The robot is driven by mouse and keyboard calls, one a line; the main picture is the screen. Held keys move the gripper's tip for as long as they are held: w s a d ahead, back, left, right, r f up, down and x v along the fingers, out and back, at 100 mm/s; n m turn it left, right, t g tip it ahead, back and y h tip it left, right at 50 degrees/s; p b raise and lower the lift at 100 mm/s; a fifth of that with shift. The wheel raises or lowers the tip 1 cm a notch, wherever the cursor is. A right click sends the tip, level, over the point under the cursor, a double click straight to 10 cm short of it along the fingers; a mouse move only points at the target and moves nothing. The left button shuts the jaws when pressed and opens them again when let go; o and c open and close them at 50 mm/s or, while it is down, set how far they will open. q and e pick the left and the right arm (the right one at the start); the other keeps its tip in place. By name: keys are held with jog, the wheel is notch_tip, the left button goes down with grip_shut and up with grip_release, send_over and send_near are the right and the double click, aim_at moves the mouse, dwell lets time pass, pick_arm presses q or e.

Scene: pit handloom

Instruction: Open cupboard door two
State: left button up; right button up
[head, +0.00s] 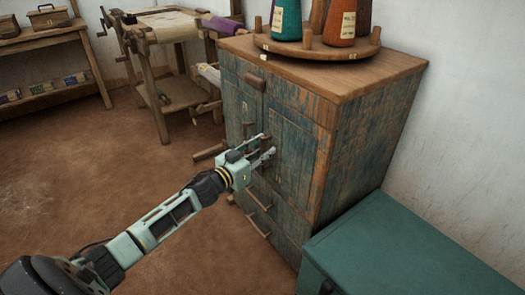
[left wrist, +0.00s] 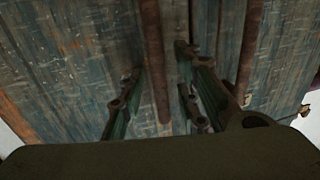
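The cupboard (head: 340,130) has worn blue-green paint and a bare wooden top. Its front has two doors side by side, a far one (head: 236,105) and a near one (head: 292,150); both look shut, and I see no number telling which is two. My left gripper (head: 269,144) is open at the front, close to the upright door handles. In the left wrist view a brown bar handle (left wrist: 155,55) runs between the spread fingers (left wrist: 160,88), with no clear contact. A second bar handle (left wrist: 250,45) stands to the right. My right gripper is in neither view.
A round wooden rack (head: 318,50) with coloured yarn cones stands on the cupboard top. A teal chest (head: 405,250) stands at the near right side. Drawer pulls (head: 258,228) sit below the doors. A wooden loom frame (head: 160,60) stands behind; the floor at left is clear.

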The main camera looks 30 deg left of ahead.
pick_arm(q)
grip_shut()
dwell(0.6)
